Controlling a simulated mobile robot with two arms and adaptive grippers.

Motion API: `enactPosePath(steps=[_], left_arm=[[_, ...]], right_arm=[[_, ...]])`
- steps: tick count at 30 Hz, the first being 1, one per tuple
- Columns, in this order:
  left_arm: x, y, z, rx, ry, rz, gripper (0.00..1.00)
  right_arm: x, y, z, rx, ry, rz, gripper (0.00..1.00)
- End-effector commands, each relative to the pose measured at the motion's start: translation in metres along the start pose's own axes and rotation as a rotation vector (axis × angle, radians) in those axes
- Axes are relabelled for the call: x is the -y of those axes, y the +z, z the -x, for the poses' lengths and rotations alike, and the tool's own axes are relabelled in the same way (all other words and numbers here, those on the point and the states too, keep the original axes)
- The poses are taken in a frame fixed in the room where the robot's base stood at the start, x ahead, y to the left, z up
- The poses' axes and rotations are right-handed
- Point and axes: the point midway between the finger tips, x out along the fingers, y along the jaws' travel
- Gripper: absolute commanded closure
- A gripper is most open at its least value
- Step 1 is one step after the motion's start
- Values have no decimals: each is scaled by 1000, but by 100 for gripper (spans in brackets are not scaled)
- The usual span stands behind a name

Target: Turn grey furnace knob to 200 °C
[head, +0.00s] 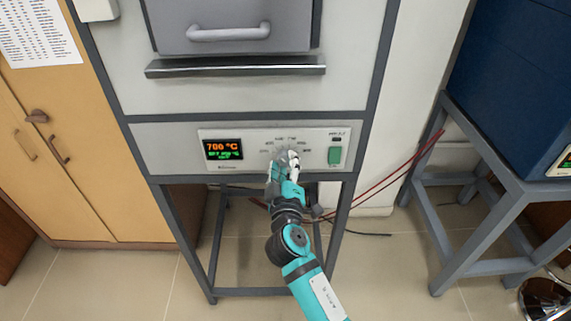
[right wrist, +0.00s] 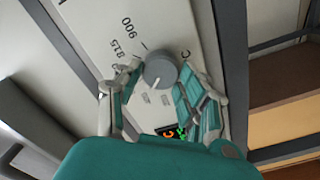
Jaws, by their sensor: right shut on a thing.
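The grey furnace (head: 240,80) has a control panel (head: 190,165) with a display (head: 223,149) that reads 700 °C in orange, with smaller green text below. The round grey knob (head: 288,156) is in the middle of the panel, partly hidden by my right gripper (head: 285,166). In the right wrist view the knob (right wrist: 160,70) sits between the two fingers of my right gripper (right wrist: 160,76), which is shut on it. A pale pointer line shows on the knob's face. Printed numbers, including 900, ring it. My left gripper is not in view.
A green switch (head: 334,155) is right of the knob. The furnace door handle (head: 228,33) and a metal ledge (head: 236,67) are above. A wooden cabinet (head: 80,150) is at left. A blue furnace (head: 510,90) on a grey stand is at right.

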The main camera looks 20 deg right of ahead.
Motion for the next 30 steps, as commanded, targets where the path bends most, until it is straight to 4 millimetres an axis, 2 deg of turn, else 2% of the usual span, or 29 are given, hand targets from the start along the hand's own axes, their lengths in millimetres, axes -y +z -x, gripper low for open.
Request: enactPosePath(steps=[15,30], left_arm=[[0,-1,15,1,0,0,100],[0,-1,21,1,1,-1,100]], right_arm=[[-1,-2,0,-2,2,446,93],[1,-2,0,-4,3,624,93]])
